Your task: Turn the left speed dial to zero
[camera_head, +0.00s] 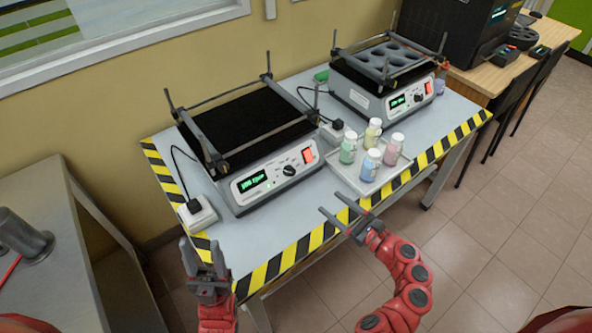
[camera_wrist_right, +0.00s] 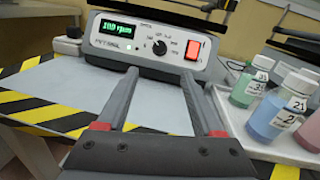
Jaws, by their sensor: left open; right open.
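The left shaker (camera_head: 262,150) stands on the table with a green lit display (camera_head: 252,181). In the right wrist view the display (camera_wrist_right: 118,28) reads about 100 rpm. Its black speed dial (camera_head: 289,170) sits between the display and a red switch (camera_head: 307,156); the dial also shows in the right wrist view (camera_wrist_right: 160,47). My right gripper (camera_head: 337,203) is open and empty over the table's front edge, pointing at the shaker's front panel, apart from the dial. My left gripper (camera_head: 202,254) is open and empty in front of the table's left corner.
A grey tray (camera_head: 340,176) with several colored bottles (camera_head: 371,165) stands right of the left shaker. A second shaker (camera_head: 384,80) stands at the back right. A power socket (camera_head: 198,214) with a cable lies at the left. The table front is clear.

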